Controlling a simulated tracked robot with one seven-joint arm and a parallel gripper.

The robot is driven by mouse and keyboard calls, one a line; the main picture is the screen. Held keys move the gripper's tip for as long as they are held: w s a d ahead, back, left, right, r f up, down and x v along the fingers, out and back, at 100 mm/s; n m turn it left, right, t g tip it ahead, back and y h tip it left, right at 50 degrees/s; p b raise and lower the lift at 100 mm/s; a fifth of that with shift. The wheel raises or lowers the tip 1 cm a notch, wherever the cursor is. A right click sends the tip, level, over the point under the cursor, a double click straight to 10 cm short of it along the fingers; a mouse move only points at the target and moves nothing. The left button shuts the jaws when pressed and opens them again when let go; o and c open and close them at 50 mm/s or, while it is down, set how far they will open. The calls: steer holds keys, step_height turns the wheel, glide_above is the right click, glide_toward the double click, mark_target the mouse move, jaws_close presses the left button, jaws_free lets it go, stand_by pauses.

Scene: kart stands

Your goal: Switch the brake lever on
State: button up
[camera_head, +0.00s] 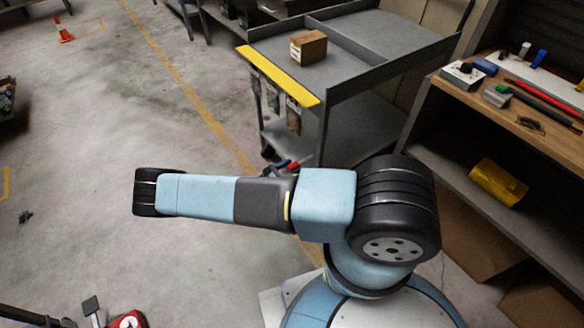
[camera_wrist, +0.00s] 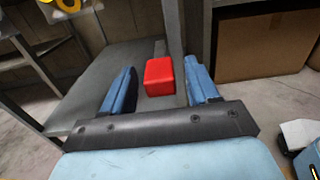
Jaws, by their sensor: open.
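A red block-shaped handle (camera_wrist: 158,77), which looks like the brake lever's end, shows in the wrist view at the cart's lower part. My gripper (camera_wrist: 160,65) is open, with one blue finger on each side of the red handle and visible gaps to both. I cannot tell how deep the handle lies between the fingers. In the head view a bit of red (camera_head: 292,166) shows beside the grey cart (camera_head: 372,101), just above my arm. My arm hides most of the gripper there. The lever's pivot and its on or off position cannot be made out.
The cart has a yellow front edge (camera_head: 276,76) and a brown box (camera_head: 308,46) on top. A wooden workbench (camera_head: 452,91) with tools stands at right, a yellow case (camera_head: 497,182) on its lower shelf. The floor at left is mostly clear.

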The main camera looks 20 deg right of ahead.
steer(key=shift+x, duration=0.8)
